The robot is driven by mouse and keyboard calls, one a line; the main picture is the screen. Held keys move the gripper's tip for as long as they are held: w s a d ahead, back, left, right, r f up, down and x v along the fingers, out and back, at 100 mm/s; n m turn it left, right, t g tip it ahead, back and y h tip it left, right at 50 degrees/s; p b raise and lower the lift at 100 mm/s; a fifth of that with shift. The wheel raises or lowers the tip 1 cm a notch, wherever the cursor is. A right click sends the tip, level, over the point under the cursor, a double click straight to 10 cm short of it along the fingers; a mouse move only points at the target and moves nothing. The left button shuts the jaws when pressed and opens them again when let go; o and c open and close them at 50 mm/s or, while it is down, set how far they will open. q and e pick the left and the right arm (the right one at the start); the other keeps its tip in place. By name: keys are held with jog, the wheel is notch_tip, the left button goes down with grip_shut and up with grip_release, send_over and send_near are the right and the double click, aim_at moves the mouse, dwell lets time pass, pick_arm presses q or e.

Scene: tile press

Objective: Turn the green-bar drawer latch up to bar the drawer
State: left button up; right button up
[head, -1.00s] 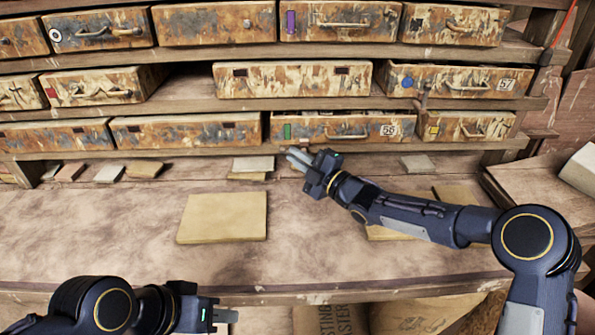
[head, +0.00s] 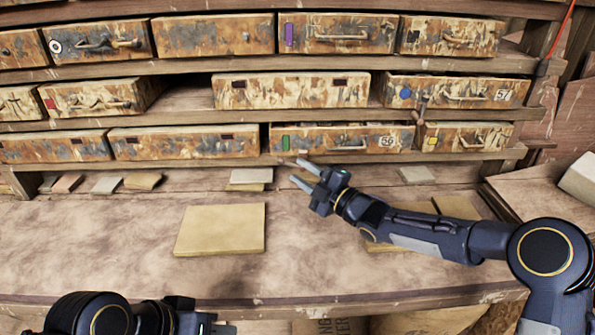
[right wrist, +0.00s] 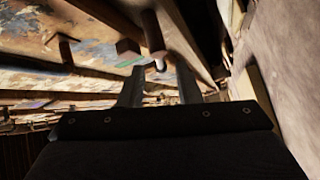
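The green-bar drawer (head: 318,137), with a green bar (head: 285,142), a handle and a "56" label, sits in the bottom row. A small reddish-brown piece on the rail below it (head: 303,154) may be its latch; its pose is too small to tell. In the right wrist view a dark brown peg (right wrist: 152,32) lies just beyond the fingertips, with a small block beside it. My right gripper (head: 296,170) is open, its fingers apart and empty, just below and in front of that rail. My left gripper (head: 222,329) is at the bottom edge, partly cut off.
A brown latch piece (head: 420,106) stands beneath the blue-dot drawer (head: 455,91), near the yellow-mark drawer (head: 465,136). A tan tile (head: 222,229) lies on the workbench (head: 110,245). Several small tiles lie along the back. The bench's left and middle are mostly clear.

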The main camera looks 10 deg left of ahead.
jog(key=v, duration=0.5)
jog(key=shift+s+d+b, duration=0.2)
jog(key=shift+d+b, duration=0.1)
jog(key=shift+b, duration=0.1)
